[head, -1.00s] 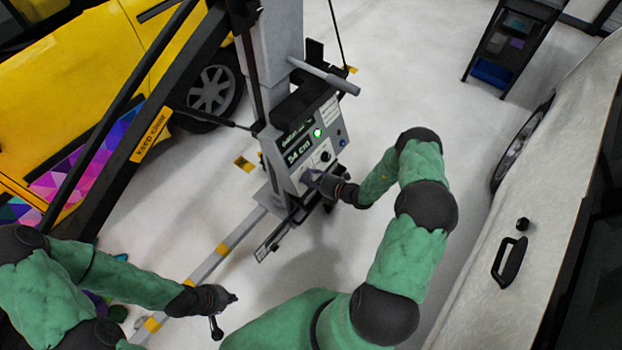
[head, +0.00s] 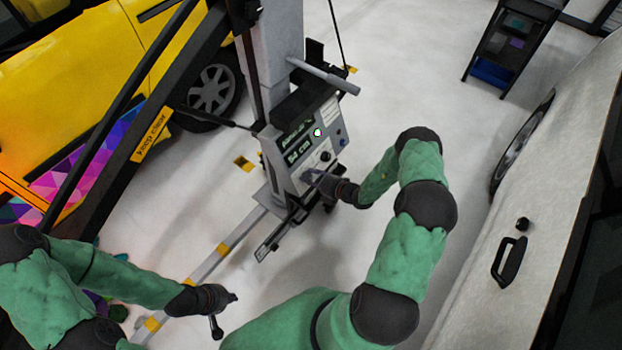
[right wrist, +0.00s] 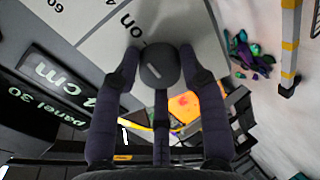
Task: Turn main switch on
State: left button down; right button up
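The main switch is a dark round knob (right wrist: 159,66) with a short pale mark, on the light front face of the control panel (head: 303,160). The word "on" is printed beside the knob in the right wrist view. My right gripper (right wrist: 160,68) is at the panel, its fingers around the knob and seeming to touch its sides. In the head view the right gripper (head: 312,178) hides the knob. My left gripper (head: 226,312) is low at the left, away from the panel, its fingers spread and empty.
A lit display (head: 298,148) and a green light (head: 317,133) are above the switch. A grey handle bar (head: 325,76) juts out above the panel. A yellow car (head: 150,40) stands at left and a white vehicle (head: 540,190) at right.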

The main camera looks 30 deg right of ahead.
jog(key=o, duration=0.4)
jog(key=shift+w+d+r, duration=0.1)
jog(key=shift+d, duration=0.05)
jog(key=v, duration=1.2)
